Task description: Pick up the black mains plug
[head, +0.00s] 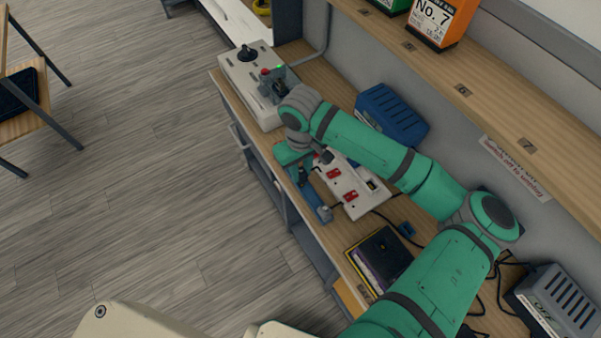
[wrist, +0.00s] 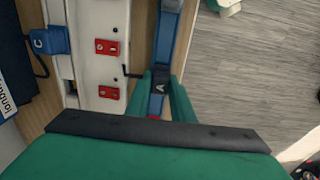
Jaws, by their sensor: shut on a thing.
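My gripper (head: 300,162) is low over the front edge of the bench. In the wrist view its two green fingers (wrist: 161,98) are shut on a small black mains plug (wrist: 158,82). The plug also shows as a dark piece below the fingers in the head view (head: 303,177). The plug is over a blue strip (head: 322,208) along the bench edge; whether it touches the strip I cannot tell. The white socket strip (head: 350,201) with red switches lies beside it. My fingers partly hide the plug.
A blue box (head: 393,116) stands behind the socket strip. A joystick console (head: 245,75) is at the left. A shelf (head: 480,100) overhangs the back.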

